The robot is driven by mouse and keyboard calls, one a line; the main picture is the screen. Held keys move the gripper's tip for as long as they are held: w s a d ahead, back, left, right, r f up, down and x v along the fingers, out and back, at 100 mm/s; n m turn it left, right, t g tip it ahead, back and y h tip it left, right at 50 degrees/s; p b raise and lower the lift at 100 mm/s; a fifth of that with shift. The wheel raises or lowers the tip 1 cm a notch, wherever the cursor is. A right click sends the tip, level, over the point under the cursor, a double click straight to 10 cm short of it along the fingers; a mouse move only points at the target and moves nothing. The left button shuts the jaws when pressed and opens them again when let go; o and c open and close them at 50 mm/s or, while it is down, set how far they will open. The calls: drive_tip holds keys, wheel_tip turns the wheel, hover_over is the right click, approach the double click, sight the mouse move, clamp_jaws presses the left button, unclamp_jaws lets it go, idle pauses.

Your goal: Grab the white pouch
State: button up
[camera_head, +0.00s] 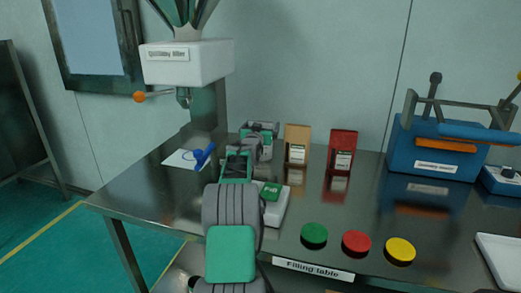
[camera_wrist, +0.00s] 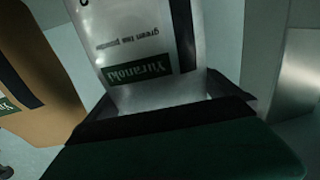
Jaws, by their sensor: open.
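The white pouch (camera_wrist: 150,45) fills the upper middle of the wrist view. It has a dark green label and print that appears upside down. My gripper (camera_wrist: 165,105) shows as dark jaws at its lower end, open, with the pouch's lower part between or just beyond them; I cannot tell if they touch it. In the head view my gripper (camera_head: 262,132) is over the back of the filling table, left of the brown pouch (camera_head: 297,146). The white pouch is not clearly visible there, apparently hidden by my gripper and arm.
The brown pouch stands close beside the white one, also in the wrist view (camera_wrist: 38,65). A red pouch (camera_head: 342,150) stands farther right. Green (camera_head: 314,233), red (camera_head: 356,242) and yellow (camera_head: 400,250) discs lie in front. A blue sealing machine (camera_head: 425,150) stands right. A white filler (camera_head: 187,64) is left.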

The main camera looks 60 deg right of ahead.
drive_tip(key=c, duration=1.6)
